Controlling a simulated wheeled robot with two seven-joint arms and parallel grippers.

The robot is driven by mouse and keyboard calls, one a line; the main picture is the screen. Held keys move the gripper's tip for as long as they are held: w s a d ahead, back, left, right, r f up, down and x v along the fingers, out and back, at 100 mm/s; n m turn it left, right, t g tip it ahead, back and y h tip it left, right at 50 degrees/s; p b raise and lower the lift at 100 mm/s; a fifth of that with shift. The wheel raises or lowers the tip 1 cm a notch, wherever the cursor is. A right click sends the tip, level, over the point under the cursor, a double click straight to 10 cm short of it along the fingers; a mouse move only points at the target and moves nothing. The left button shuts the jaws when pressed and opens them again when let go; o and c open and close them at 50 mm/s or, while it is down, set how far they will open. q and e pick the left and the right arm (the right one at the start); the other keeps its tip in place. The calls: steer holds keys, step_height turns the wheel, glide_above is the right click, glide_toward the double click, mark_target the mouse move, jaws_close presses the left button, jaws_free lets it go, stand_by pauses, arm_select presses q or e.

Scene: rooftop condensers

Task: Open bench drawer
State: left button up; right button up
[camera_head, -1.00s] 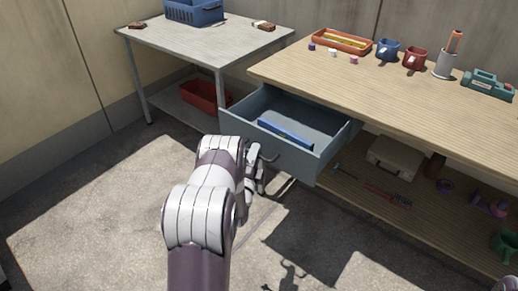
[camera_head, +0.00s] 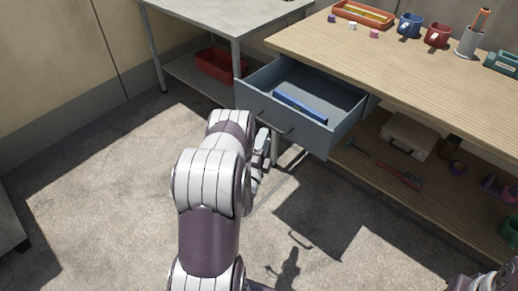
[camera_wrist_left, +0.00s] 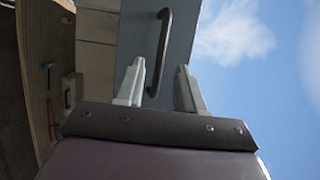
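The grey-blue bench drawer (camera_head: 300,137) is pulled well out from under the wooden bench top (camera_head: 420,75). A blue flat item (camera_head: 300,106) lies inside it. The drawer front carries a dark bar handle (camera_head: 287,131), which also shows in the left wrist view (camera_wrist_left: 163,45). My left gripper (camera_head: 262,152) is just in front of the drawer front, low and left of the handle's visible end. In the left wrist view its two fingers (camera_wrist_left: 158,88) are spread, with the handle's near end between them in the picture; no contact shows. My right gripper is out of view.
A lower shelf (camera_head: 360,165) under the bench holds a case (camera_head: 407,136) and tools. Mugs and an orange tray (camera_head: 362,14) stand on the bench top. A grey table (camera_head: 215,20) with a red bin (camera_head: 214,64) is behind left. The concrete floor in front is clear.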

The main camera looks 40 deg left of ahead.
arm_select(q)
steer(key=v, duration=0.6)
steer(key=shift+s, duration=0.35)
steer(key=shift+d+f, duration=0.1)
steer(key=shift+d, duration=0.05)
